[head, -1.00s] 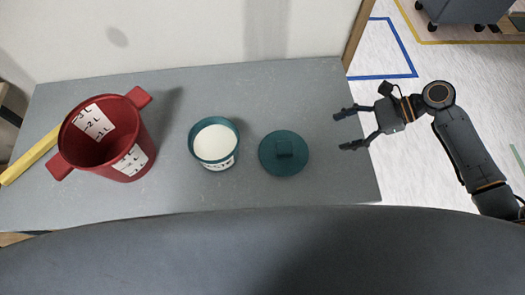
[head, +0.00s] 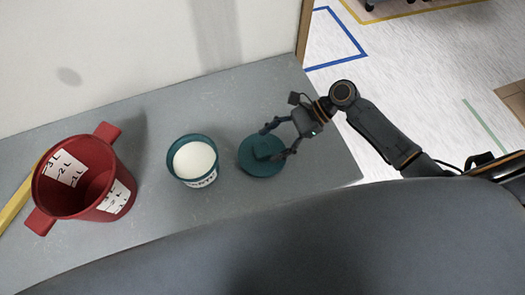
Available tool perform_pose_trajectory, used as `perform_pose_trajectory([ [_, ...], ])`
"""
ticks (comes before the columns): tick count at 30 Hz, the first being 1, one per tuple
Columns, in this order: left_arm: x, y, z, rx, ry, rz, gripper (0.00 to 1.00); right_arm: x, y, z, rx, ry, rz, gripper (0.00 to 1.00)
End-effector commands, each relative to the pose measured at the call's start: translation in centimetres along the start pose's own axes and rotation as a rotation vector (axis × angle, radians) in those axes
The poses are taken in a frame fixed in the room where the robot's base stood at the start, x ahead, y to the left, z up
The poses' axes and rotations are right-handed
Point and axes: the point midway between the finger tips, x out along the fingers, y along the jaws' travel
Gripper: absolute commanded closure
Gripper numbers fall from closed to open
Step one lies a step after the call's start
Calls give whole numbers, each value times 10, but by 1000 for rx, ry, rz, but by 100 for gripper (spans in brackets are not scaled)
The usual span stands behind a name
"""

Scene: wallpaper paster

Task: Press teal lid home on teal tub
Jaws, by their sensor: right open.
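The teal tub (head: 193,162) stands upright on the grey table, open, with white content inside and a label on its front. The teal lid (head: 248,166) lies flat on the table just right of the tub, apart from it, with its square knob (head: 268,148) up. My right gripper (head: 271,144) is open over the lid, its fingers on either side of the knob. I cannot tell whether the fingers touch it. My left gripper is not in view.
A red bucket (head: 115,181) with two handles and white volume labels stands left of the tub. A yellow bar (head: 18,203) lies behind it at the far left. The grey table (head: 222,109) is clear behind the tub and lid, up to the wall.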

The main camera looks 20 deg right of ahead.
Motion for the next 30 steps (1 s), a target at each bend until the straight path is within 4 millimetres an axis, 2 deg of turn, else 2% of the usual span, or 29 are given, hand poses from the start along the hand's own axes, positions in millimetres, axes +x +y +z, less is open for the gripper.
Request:
perform_pose_trajectory([
  [3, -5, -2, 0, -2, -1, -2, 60, 20, 0, 1, 0, -4, 1, 30],
  [6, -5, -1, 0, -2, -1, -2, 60, 31, 0, 0, 0, -2, 0, 30],
  [15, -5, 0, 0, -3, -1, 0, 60, 36, 0, -1, -1, 0, -1, 30],
  [24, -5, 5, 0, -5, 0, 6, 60, 36, 1, -1, 0, 1, 0, 88],
  [30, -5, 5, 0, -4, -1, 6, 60, 36, 1, -1, 0, 1, 0, 89],
])
